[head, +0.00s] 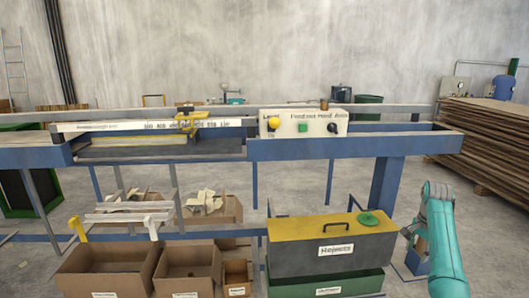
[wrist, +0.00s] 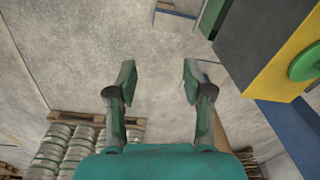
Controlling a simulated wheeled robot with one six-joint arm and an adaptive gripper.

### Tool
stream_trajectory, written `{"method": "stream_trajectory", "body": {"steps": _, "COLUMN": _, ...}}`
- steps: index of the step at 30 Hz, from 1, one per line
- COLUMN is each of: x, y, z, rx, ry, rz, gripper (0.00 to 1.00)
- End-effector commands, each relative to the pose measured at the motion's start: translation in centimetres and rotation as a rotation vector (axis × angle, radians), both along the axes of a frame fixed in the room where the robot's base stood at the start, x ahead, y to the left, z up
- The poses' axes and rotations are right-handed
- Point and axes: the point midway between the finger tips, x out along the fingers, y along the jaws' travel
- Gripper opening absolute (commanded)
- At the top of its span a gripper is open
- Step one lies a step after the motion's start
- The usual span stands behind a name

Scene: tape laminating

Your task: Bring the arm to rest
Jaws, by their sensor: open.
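In the wrist view my gripper (wrist: 156,82) is open, its two dark green fingers apart with only bare floor between them. It holds nothing. In the head view my teal arm (head: 441,240) is at the lower right, beside the grey Rejects bin (head: 325,252) with its yellow top. The gripper itself is hard to make out there. In the wrist view the bin's dark side and yellow top show at the upper right, apart from the fingers.
A blue-framed bench (head: 350,147) with a control panel (head: 303,123) spans the view. Cardboard boxes (head: 108,272) stand below it at left. A brown stack of sheets (head: 490,140) stands at right. The wrist view shows a pallet (wrist: 75,117) with several rolls (wrist: 50,150).

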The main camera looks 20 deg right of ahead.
Motion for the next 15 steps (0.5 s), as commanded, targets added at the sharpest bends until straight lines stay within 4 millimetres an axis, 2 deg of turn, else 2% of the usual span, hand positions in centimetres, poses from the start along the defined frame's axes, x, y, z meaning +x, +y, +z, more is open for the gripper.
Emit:
{"method": "stream_trajectory", "body": {"steps": 1, "x": 0.2, "y": 0.7, "z": -1.5, "rx": -0.006, "ry": -0.006, "rz": 0.017, "gripper": 0.51}}
{"method": "stream_trajectory", "body": {"steps": 5, "x": 0.7, "y": 2.7, "z": -5.4, "rx": -0.032, "ry": -0.033, "rz": 0.065, "gripper": 0.51}}
{"method": "stream_trajectory", "body": {"steps": 10, "x": 1.0, "y": 6.7, "z": -12.1, "rx": -0.083, "ry": -0.086, "rz": 0.158, "gripper": 0.51}}
{"method": "stream_trajectory", "body": {"steps": 15, "x": 0.5, "y": 11.1, "z": -18.1, "rx": -0.139, "ry": -0.144, "rz": 0.254, "gripper": 0.51}}
